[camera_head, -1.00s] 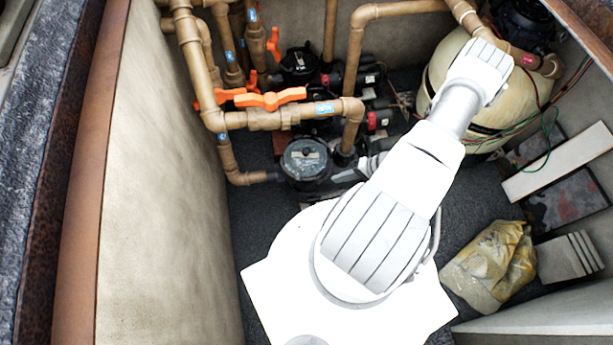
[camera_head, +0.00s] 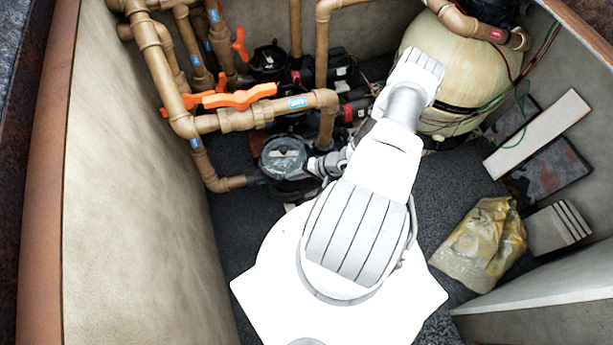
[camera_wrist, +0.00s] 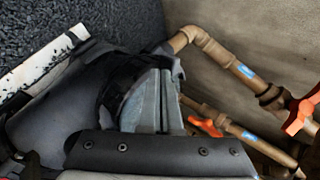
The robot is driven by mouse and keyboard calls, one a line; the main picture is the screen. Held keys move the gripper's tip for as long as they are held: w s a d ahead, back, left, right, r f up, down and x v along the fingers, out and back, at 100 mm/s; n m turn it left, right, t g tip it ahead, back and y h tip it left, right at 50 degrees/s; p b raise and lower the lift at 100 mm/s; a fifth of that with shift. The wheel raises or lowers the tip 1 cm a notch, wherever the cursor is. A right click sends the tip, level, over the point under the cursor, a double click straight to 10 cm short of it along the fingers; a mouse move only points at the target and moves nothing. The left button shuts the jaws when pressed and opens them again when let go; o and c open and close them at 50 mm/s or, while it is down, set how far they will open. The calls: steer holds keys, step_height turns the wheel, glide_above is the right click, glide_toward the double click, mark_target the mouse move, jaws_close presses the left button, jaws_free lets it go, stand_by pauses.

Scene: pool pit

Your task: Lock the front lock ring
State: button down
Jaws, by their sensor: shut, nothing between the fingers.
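The front pump's round dark lid with its lock ring (camera_head: 283,158) is in the middle of the head view, below the orange-handled pipe. In the wrist view a dark, curved ring part (camera_wrist: 115,88) shows, partly hidden behind my fingers. My gripper (camera_head: 317,166) is at the right side of the lid in the head view, close against its rim. I cannot tell whether it touches. In the wrist view my gripper's grey fingers (camera_wrist: 156,98) are together and empty, in front of the ring. The ring's far side is hidden there.
Brown pipes (camera_head: 265,117) with orange valve handles (camera_head: 240,97) stand just behind the pump. A second pump (camera_head: 268,62) is further back. A large cream tank (camera_head: 450,75) is behind my arm. A yellowish bag (camera_head: 485,245) lies on the dark floor at right.

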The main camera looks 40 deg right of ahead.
steer(key=shift+w+a, duration=0.5)
steer(key=shift+r, duration=0.1)
